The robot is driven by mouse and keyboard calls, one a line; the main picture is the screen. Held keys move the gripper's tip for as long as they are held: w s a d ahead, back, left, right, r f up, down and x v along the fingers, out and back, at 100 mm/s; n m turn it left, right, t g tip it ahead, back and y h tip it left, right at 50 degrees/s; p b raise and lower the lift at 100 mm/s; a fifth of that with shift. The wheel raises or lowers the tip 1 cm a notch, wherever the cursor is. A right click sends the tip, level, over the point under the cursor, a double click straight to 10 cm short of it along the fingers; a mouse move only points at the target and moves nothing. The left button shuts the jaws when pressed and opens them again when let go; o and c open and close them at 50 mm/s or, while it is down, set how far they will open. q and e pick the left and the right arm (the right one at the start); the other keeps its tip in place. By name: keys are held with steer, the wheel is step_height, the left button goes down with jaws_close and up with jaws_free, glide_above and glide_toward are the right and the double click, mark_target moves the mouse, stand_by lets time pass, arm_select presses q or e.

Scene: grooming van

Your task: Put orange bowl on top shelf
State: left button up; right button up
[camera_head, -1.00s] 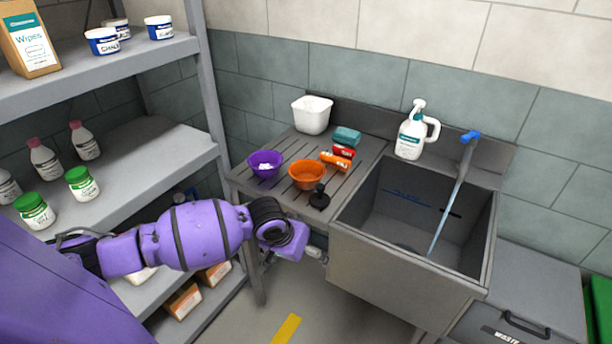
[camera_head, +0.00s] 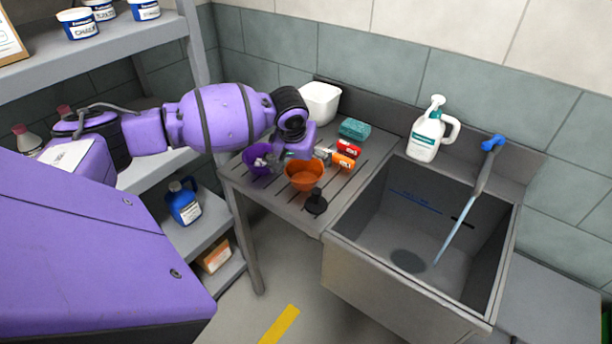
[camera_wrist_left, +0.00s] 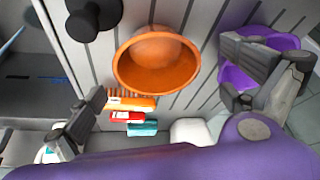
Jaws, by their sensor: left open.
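The orange bowl (camera_head: 304,177) stands upright on the slatted drainboard left of the sink, and looks empty. My left gripper (camera_head: 302,156) is open just above and behind it. In the left wrist view the bowl (camera_wrist_left: 155,62) lies between the spread fingers (camera_wrist_left: 163,75), with no contact visible. One finger overlaps the purple bowl (camera_wrist_left: 262,42) in that view. My right gripper is not in view.
The purple bowl (camera_head: 254,165) with white contents stands close left of the orange bowl. A black stopper (camera_head: 316,202), orange and red items (camera_head: 345,155), a teal sponge (camera_head: 354,129) and a white tub (camera_head: 320,102) are nearby. The sink (camera_head: 420,225) is right.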

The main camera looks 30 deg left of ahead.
mark_target(306, 177)
arm_select(q)
steer(key=x, duration=0.5)
steer(key=shift+w+d+r, duration=0.1)
steer(key=shift+w+d, duration=0.1)
steer(key=shift+r, duration=0.1)
steer(key=c, duration=1.2)
